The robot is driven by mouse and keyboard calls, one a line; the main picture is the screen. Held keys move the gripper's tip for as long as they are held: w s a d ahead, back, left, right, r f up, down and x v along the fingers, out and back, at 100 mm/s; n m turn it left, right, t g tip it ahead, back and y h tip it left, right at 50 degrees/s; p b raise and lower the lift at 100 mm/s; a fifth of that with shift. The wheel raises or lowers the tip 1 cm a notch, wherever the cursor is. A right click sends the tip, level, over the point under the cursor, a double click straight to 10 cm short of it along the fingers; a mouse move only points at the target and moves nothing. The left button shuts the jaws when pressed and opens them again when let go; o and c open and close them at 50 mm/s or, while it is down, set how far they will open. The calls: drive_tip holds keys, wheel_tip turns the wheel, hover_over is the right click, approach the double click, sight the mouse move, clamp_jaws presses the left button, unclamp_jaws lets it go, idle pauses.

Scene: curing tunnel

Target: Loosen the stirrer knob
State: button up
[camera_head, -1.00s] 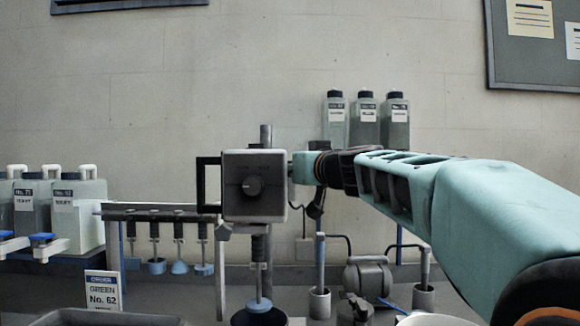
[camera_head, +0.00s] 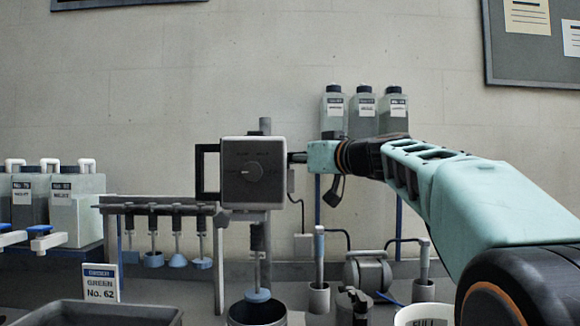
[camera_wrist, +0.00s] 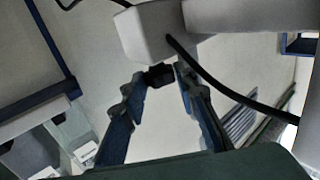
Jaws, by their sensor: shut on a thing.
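In the wrist view, a small black stirrer knob (camera_wrist: 160,75) sticks out of the pale housing (camera_wrist: 150,35). My gripper's two fingers close on it from either side. In the head view the knob is mostly hidden by my fingers.
A rack (camera_head: 160,209) with several hanging paddles stands left of the head. Jars (camera_head: 77,215) and an order card (camera_head: 101,284) are further left. Bottles (camera_head: 364,115) stand behind my arm. A black cable (camera_wrist: 220,85) hangs near my fingers. A grey tray (camera_head: 95,308) is in front.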

drive_tip(key=shift+w+d+n+g+y, duration=0.25)
drive_tip(key=shift+d+n+g+y, duration=0.05)
drive_tip(key=shift+n+g+y, duration=0.55)
drive_tip(key=n+g+y+p, duration=0.1)
drive_tip(key=n+g+p, duration=0.1)
drive_tip(key=p, duration=0.2)
drive_tip(key=n+g+y+p, duration=0.2)
drive_tip(key=g+p, duration=0.1)
drive_tip(key=p, duration=0.1)
drive_tip(key=w+r+n+g+y+p, duration=0.1)
drive_tip(key=n+g+y+p, duration=0.1)
drive_tip(key=g+p, duration=0.1)
drive_tip(key=shift+d+p, duration=0.2)
drive_tip(key=shift+p, duration=0.5)
drive_tip(key=n+g+p, duration=0.2)
drive_tip(key=g+p, duration=0.1)
drive_tip(key=p, duration=0.6)
drive_tip(key=shift+w+y+p, duration=0.15)
drive_tip(key=shift+y+p, duration=0.2)
drive_tip(key=g+p, duration=0.1)
drive_tip(key=p, duration=0.3)
drive_tip(key=shift+w+n, duration=0.1)
drive_tip(key=shift+n, duration=0.25)
drive_tip(key=shift+f+n+g+p, duration=0.4)
drive_tip(key=shift+g+p, duration=0.35)
drive_tip(key=shift+p, duration=1.05)
